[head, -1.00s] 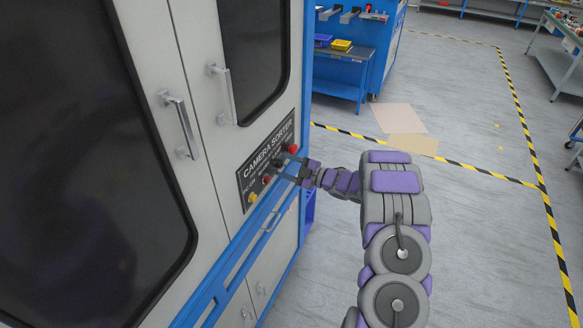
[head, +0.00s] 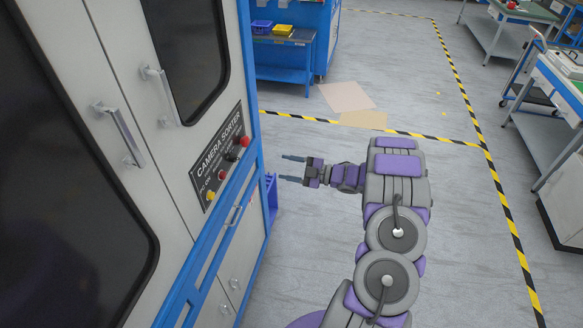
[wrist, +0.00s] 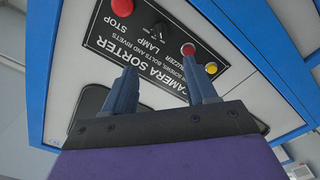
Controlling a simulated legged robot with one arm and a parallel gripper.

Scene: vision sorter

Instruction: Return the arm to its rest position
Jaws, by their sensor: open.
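My gripper (head: 292,168) is open and empty. In the head view it is to the right of the cabinet, apart from it, with its two fingers spread and pointing left toward the cabinet. My purple and grey arm reaches up from the bottom of the picture and bends left at the wrist. In the wrist view my gripper (wrist: 158,92) shows both fingers well apart, with nothing between them. Beyond them is the black camera sorter panel (wrist: 150,48), seen upside down, with red and yellow buttons and a dark knob.
The camera sorter cabinet (head: 135,185) with door handles and a blue frame fills the left. A blue bin (head: 270,195) hangs low at its side. The floor right of my arm is open. Worktables (head: 560,90) stand at the far right.

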